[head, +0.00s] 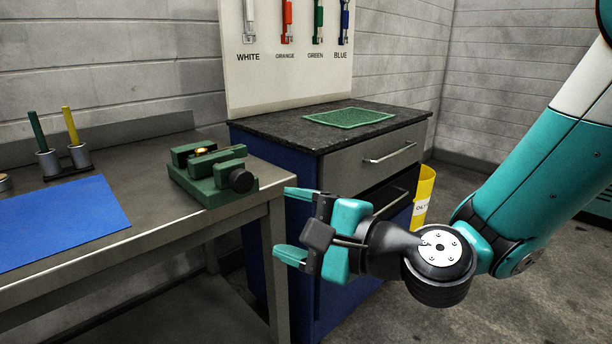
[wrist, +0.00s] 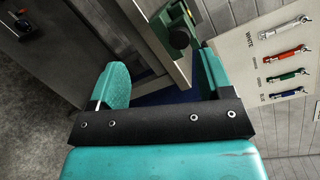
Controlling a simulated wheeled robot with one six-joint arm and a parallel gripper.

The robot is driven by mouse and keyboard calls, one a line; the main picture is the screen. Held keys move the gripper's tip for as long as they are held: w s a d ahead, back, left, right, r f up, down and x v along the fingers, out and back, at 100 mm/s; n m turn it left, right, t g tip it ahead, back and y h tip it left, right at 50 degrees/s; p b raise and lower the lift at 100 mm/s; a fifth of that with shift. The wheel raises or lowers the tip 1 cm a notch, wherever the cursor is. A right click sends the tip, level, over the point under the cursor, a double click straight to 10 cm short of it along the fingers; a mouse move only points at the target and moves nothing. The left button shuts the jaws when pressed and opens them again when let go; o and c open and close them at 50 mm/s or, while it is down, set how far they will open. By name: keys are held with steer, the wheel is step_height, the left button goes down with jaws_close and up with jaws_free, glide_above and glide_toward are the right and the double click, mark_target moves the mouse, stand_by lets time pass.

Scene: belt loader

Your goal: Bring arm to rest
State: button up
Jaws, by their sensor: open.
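My gripper (head: 288,225) is teal and black, and its two fingers are spread apart with nothing between them. In the head view it points left, in the air just right of the workbench's front corner and in front of the blue cabinet. The teal and white arm (head: 535,190) reaches in from the upper right. In the wrist view the open fingers (wrist: 160,85) point up the picture, with the bench edge and floor beyond them.
A metal workbench (head: 160,230) carries a green vise (head: 212,180), a blue mat (head: 55,222) and a holder (head: 65,165) with green and yellow sticks. A labelled tool board (head: 285,80) is behind.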

steer(key=s+d+f+n+g+h, duration=0.3)
steer(key=s+d+n+g+h, duration=0.65)
steer(key=s+d+n, duration=0.7)
step_height(320, 180, up, 16)
steer(key=w+n+p, duration=0.1)
steer(key=n+p, duration=0.1)
steer(key=p, duration=1.3)
steer(key=shift+f+h, duration=0.2)
steer(key=shift+h, duration=0.25)
